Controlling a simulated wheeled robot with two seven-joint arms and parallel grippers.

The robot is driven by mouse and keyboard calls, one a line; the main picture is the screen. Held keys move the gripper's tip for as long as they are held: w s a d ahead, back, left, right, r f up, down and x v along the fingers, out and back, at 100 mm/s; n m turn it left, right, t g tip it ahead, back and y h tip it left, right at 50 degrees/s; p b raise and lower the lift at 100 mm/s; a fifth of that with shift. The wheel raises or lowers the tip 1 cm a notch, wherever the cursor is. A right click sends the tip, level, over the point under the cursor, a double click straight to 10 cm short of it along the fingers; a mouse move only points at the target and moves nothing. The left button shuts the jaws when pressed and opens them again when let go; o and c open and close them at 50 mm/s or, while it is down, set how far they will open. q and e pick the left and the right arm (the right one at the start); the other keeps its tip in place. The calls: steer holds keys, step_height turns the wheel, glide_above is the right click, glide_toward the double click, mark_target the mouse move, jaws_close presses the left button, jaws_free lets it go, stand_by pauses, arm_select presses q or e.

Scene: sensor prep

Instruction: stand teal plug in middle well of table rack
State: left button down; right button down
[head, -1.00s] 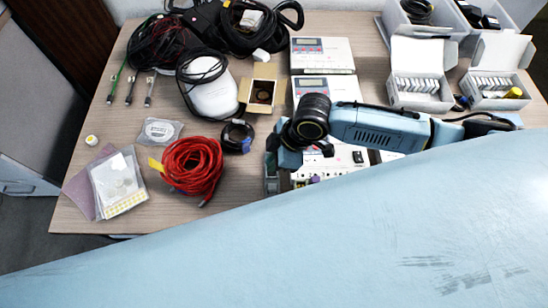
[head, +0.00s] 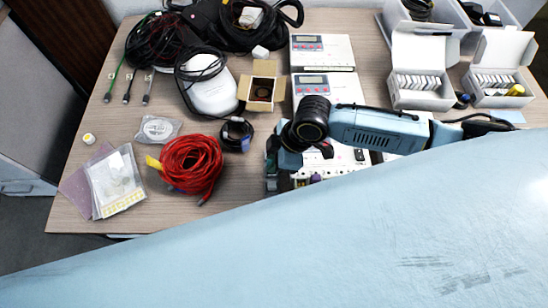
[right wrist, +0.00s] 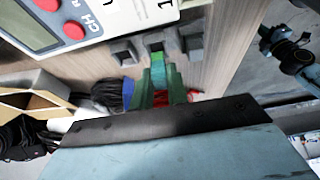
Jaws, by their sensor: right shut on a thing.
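My right gripper (head: 288,160) points down at the left end of the white equipment in the head view, its tips hidden by the wrist. In the right wrist view the narrow green fingers (right wrist: 160,82) are shut on the teal plug (right wrist: 157,60). Three small grey wells of the table rack (right wrist: 123,52) stand in a row beyond it. The plug lines up with the middle one; I cannot tell whether its end is inside. In the head view part of the grey rack (head: 270,180) shows beside the wrist. My left gripper is not in view.
A red cable coil (head: 192,165) and a small black coil (head: 236,134) lie left of my right gripper. An open cardboard box (head: 262,90) and white devices (head: 325,85) are behind it. Boxes of white parts (head: 420,90) stand at the right.

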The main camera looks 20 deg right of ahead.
steer(key=shift+f, duration=0.3)
stand_by(0.5)
steer(key=shift+p, duration=0.55)
steer(key=shift+f+p, duration=0.6)
steer(key=shift+f, duration=0.1)
stand_by(2.4)
steer(key=c, duration=1.3)
jaws_free()
steer(key=shift+o, duration=0.8)
step_height(320, 180, up, 7)
steer(key=p, duration=0.7)
steer(key=shift+p, duration=0.3)
